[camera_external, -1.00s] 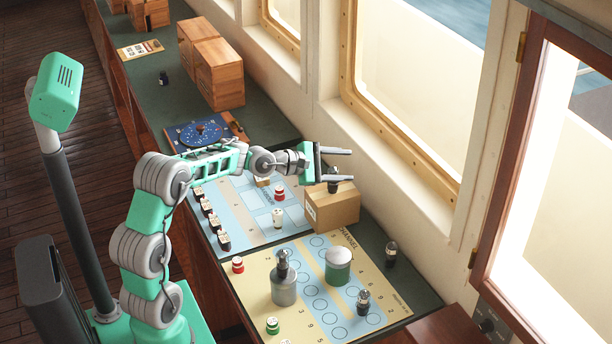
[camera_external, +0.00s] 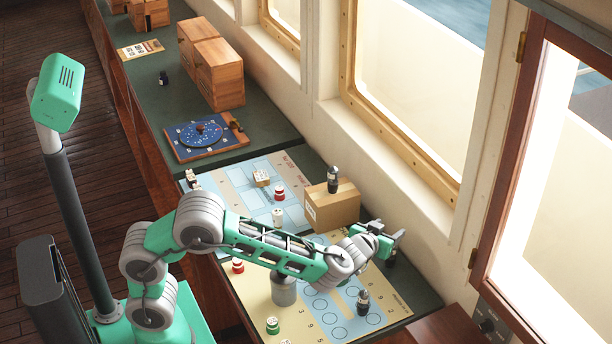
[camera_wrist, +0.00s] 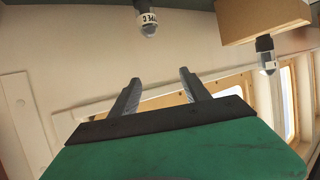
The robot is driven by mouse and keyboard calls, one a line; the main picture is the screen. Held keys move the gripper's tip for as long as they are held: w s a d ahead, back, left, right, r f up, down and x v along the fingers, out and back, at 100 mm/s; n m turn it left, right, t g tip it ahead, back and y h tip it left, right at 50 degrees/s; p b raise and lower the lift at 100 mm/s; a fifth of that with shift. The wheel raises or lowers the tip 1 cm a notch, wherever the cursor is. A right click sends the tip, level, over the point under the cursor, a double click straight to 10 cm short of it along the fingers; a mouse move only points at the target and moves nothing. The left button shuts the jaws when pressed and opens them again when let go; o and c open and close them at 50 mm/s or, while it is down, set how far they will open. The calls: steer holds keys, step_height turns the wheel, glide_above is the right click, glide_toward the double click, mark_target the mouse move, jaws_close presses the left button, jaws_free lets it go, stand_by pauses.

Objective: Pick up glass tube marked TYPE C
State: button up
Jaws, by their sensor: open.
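The glass tube marked TYPE C (camera_wrist: 147,22) shows at the top of the wrist view, which looks upside down. Its white label reads TYPE C, and its rounded clear end points into the picture. My gripper (camera_wrist: 159,77) is open and empty, its two fingers apart from the tube. In the external view my gripper (camera_external: 397,238) is over the right side of the counter, near the window wall. A dark tube (camera_external: 391,259) there is mostly hidden under it. Another dark-and-clear tube (camera_external: 333,179) stands on the cardboard box and shows in the wrist view (camera_wrist: 265,55).
The cardboard box (camera_external: 332,208) stands left of my gripper, close to the wall. The window wall (camera_external: 420,215) is close on the right.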

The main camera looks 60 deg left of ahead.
step_height(320, 180, down, 9)
steer(key=p+x, duration=0.3)
steer(key=x, duration=0.4)
steer(key=shift+w+d+r, duration=0.15)
steer(key=shift+w+a+f, duration=0.2)
steer(key=shift+w+f, duration=0.1)
steer(key=shift+w, duration=0.05)
steer(key=shift+c, duration=0.3)
jaws_close()
